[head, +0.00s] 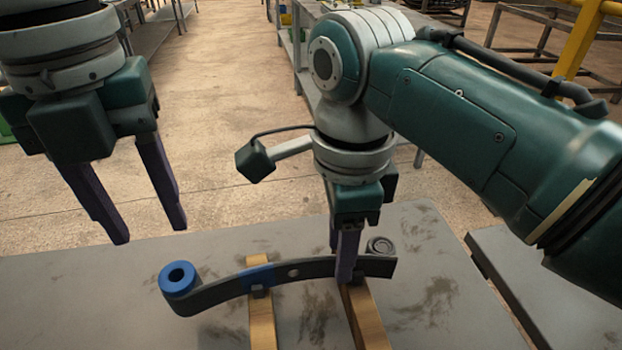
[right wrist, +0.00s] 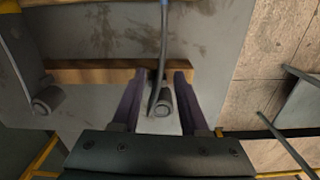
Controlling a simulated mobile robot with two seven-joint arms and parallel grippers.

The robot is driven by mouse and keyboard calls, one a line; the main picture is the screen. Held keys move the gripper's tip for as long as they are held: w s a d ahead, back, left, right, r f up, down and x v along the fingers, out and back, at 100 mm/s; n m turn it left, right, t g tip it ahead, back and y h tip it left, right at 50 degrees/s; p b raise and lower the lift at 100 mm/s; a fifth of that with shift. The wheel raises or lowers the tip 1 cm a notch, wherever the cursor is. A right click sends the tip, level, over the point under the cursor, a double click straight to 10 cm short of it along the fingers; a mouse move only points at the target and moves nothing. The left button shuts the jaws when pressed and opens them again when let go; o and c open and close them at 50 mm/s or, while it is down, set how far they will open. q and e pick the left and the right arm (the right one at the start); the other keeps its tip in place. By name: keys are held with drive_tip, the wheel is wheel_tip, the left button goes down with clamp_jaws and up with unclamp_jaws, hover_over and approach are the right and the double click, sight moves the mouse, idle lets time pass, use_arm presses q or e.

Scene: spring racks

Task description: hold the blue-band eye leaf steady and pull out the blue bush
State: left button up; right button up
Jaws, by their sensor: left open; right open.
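The dark curved leaf (head: 318,268) lies across two wooden strips on the grey table, with a blue band (head: 258,277) left of its middle. The blue bush (head: 180,275) sits in the eye at its left end; its right end has a grey eye (head: 380,245). My right gripper (head: 345,272) is open at the leaf near that grey eye. In the right wrist view, the leaf (right wrist: 163,60) runs between its spread fingers (right wrist: 160,102), with gaps on both sides. My left gripper (head: 150,234) is open and empty, above and left of the blue bush.
The wooden strips (head: 262,325) (head: 367,320) lie under the leaf. Another grey leaf end with an eye (right wrist: 46,98) shows at the left of the right wrist view. A second grey table (head: 520,265) stands at right, across a gap. The table's left part is clear.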

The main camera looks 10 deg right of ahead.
drive_tip(key=shift+f, duration=1.1)
clamp_jaws()
idle(0.6)
use_arm(q)
drive_tip(key=o, duration=0.6)
drive_tip(key=shift+c, duration=0.2)
